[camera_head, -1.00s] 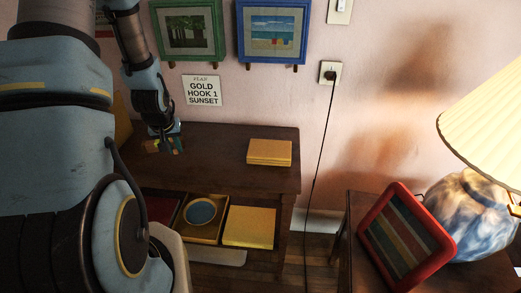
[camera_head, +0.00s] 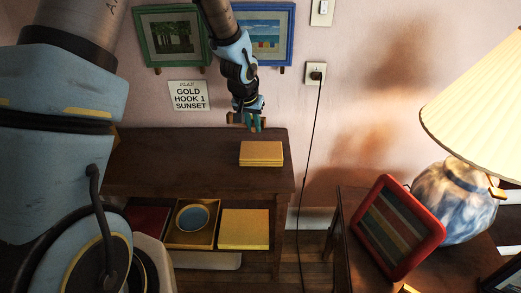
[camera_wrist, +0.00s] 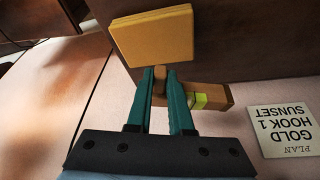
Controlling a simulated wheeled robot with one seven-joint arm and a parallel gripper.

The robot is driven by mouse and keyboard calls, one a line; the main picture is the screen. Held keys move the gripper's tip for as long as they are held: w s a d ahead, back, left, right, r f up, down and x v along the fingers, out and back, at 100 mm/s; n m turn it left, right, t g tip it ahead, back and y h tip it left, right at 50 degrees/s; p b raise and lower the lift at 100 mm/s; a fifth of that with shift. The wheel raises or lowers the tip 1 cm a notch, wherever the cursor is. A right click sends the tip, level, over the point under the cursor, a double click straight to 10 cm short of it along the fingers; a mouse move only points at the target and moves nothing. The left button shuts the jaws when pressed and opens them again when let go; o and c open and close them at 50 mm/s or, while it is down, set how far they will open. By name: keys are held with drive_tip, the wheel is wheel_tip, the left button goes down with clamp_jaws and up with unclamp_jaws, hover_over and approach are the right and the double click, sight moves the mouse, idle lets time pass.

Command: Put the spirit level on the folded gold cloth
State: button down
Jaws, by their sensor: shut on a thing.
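My gripper (camera_head: 250,122) is above the back of the dark wooden table, up and slightly left of the folded gold cloth (camera_head: 261,153). The cloth lies flat on the tabletop. In the wrist view my gripper (camera_wrist: 162,75) has its teal fingers shut on the spirit level (camera_wrist: 211,95), a wooden bar with a yellow-green vial. The bar sticks out to the right of the fingers. In that view the gold cloth (camera_wrist: 152,36) is just beyond the fingertips, apart from the level. The level is mostly hidden by the fingers in the head view.
Under the tabletop (camera_head: 170,165) sit a tray with a blue bowl (camera_head: 193,217) and another yellow folded item (camera_head: 244,229). A wall sign (camera_head: 189,96) and framed pictures hang behind. A power cord (camera_head: 308,150) runs down right of the table. A lamp (camera_head: 455,205) and red frame (camera_head: 395,228) stand at right.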

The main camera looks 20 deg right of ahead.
drive_tip(key=s+d+m, duration=0.1)
drive_tip(key=s+d, duration=0.2)
drive_tip(key=d, duration=0.1)
drive_tip(key=p, duration=0.1)
hover_over(272, 154)
drive_tip(key=a, duration=0.1)
drive_tip(key=f, duration=0.2)
drive_tip(key=s+f, duration=0.1)
drive_tip(key=f, duration=0.1)
drive_tip(key=shift+a, duration=0.1)
drive_tip(key=shift+w+f+p, duration=0.1)
drive_tip(key=shift+f+p, duration=0.5)
drive_tip(key=shift+f, duration=1.75)
drive_tip(key=shift+f, duration=0.1)
drive_tip(key=c, duration=0.8)
unclamp_jaws()
drive_tip(key=shift+a+r, duration=0.1)
drive_tip(key=shift+r, duration=0.5)
drive_tip(key=b+v, duration=0.2)
drive_tip(key=v, duration=0.9)
drive_tip(key=shift+a, duration=0.2)
